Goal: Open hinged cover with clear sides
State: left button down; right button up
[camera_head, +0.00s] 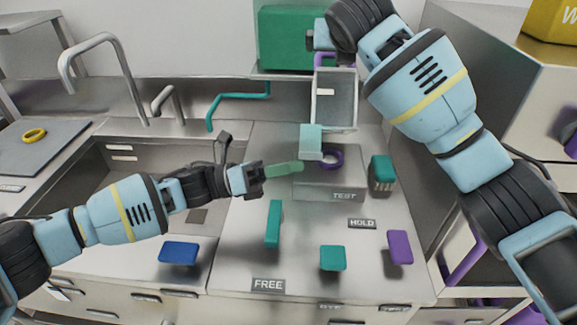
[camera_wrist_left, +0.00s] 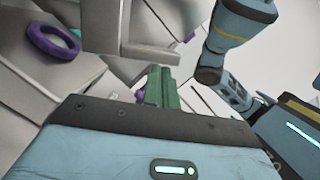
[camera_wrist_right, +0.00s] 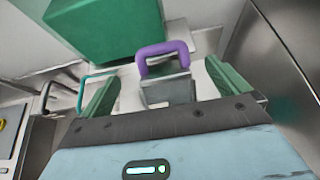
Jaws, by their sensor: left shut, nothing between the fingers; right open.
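The hinged cover (camera_head: 348,115) is a grey frame with see-through sides. It stands raised behind the grey base marked TEST (camera_head: 343,195). Its purple handle (camera_head: 325,60) is at the top edge, and the handle (camera_wrist_right: 165,47) also shows in the right wrist view, between and beyond the fingers. My right gripper (camera_wrist_right: 168,92) is open, with a green finger on each side. In the head view its fingers are hidden. My left gripper (camera_head: 285,168) is shut and empty, left of the base. In the left wrist view its green fingers (camera_wrist_left: 160,85) are together near the grey cover.
A purple ring (camera_head: 332,158) lies at the base, beside a pale teal block (camera_head: 311,140). A green box (camera_head: 285,40) stands behind. Teal blocks (camera_head: 333,258), a purple block (camera_head: 400,247) and a blue block (camera_head: 179,253) lie in front. The sink (camera_head: 120,175) is left.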

jog(key=shift+v, duration=1.2)
